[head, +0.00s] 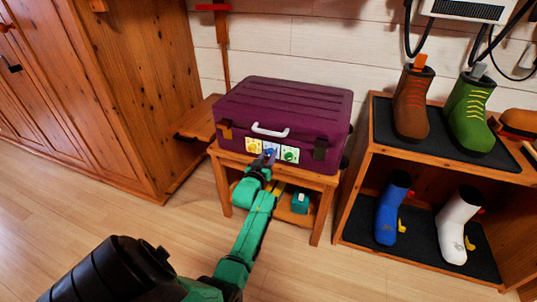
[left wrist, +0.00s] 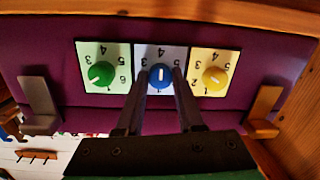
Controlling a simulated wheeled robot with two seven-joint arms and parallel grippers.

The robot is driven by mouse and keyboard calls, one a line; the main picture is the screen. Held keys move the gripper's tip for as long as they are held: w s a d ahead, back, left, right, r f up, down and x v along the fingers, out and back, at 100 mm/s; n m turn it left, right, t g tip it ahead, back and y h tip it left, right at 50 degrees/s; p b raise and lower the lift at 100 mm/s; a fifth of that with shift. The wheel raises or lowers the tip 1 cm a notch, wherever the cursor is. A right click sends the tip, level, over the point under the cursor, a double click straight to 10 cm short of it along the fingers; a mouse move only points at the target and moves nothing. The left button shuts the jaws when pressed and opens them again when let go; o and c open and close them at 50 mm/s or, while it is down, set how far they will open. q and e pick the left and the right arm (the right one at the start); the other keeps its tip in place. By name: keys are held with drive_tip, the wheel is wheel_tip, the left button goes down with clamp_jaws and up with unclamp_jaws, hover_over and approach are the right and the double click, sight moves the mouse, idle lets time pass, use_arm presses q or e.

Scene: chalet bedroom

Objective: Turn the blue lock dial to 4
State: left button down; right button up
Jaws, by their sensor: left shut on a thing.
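A purple suitcase (head: 290,105) lies on a small wooden stand, with yellow, blue and green dials on its front. The blue dial (head: 269,152) is the middle one. In the left wrist view the picture is upside down, and the blue dial (left wrist: 161,77) sits between my fingers on a pale plate. Its white mark stands vertical in that view and appears to point up, toward the 4. My left gripper (head: 266,162) reaches the suitcase front; its fingers (left wrist: 161,84) are shut on the blue dial's two sides. My right gripper is not in view.
The green dial (left wrist: 101,74) and yellow dial (left wrist: 215,79) flank the blue one closely. The wooden stand (head: 328,182) has a lower shelf with a teal object (head: 300,202). A boot rack (head: 352,205) stands right, a wooden wardrobe (head: 130,90) left. Floor in front is largely clear.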

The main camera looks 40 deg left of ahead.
use_arm(q)
drive_tip(key=c, duration=0.5)
unclamp_jaws()
drive_tip(key=shift+s+d, duration=0.1)
drive_tip(key=shift+s, duration=0.1)
drive_tip(key=p+v, duration=0.4)
drive_tip(key=v, duration=1)
drive_tip(key=shift+r, duration=0.1)
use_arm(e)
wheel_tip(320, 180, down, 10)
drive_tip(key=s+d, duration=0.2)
